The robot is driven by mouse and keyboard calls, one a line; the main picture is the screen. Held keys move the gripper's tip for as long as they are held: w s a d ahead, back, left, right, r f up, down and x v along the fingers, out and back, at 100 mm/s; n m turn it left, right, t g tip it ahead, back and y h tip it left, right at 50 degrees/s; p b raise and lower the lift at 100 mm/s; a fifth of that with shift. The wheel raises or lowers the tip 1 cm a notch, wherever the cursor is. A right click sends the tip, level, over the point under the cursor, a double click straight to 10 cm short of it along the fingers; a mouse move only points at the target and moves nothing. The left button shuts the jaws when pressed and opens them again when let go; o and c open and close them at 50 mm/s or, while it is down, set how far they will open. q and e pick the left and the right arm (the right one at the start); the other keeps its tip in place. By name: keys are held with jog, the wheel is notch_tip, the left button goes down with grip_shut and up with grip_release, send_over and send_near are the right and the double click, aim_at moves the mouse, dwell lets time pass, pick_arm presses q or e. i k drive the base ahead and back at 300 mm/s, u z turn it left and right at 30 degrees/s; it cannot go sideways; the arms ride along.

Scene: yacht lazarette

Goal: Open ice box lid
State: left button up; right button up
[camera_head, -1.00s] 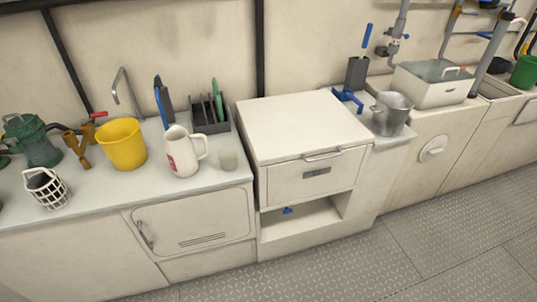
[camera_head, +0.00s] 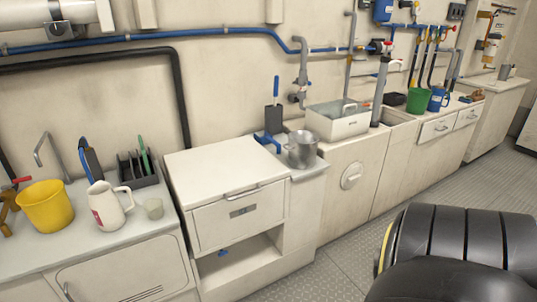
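The ice box appears to be the white chest with a flat lid (camera_head: 215,170) in the middle of the counter line. Its lid is shut and has a metal bar handle (camera_head: 243,193) along the front edge. Below the lid is a front panel (camera_head: 238,214) with a small dark plate, and under that an open shelf space. A black rounded arm part of mine (camera_head: 460,245) fills the lower right of the head view, apart from the chest. Neither gripper shows.
Right of the chest stand a metal pot (camera_head: 302,150), blue-handled tool (camera_head: 272,120) and white bin (camera_head: 338,120). The metal floor (camera_head: 325,277) in front is clear.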

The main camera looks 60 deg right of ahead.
aim_at(199, 176)
jog(key=k, duration=0.35)
jog(key=z, duration=0.95)
